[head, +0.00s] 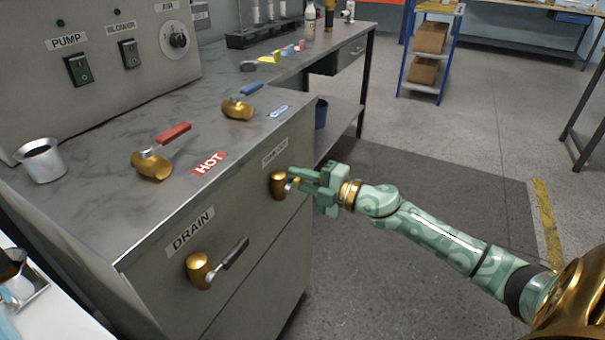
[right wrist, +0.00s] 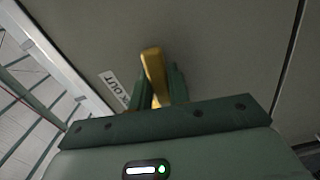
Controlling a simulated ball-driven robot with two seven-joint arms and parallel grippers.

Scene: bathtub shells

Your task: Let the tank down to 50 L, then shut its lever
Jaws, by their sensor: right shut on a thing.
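The tank-out valve (head: 278,186) is a brass body on the front of the grey cabinet, below a label (head: 275,152) that reads as TANK OUT. My right gripper (head: 298,182) is shut on its lever, which the fingers mostly hide. In the right wrist view, a yellow-gold part (right wrist: 152,68) shows between the fingers of my right gripper (right wrist: 157,88), beside a label (right wrist: 114,88) ending in "OUT". I cannot tell the lever's exact angle. The tank and its level reading are not in view. My left gripper is not in view.
The drain valve (head: 199,270) with a black lever is lower left on the cabinet front. A red-lever valve (head: 152,163) by the HOT label and a blue-lever valve (head: 238,107) stand on top. A metal cup (head: 41,160) is at left. Floor right of the cabinet is clear.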

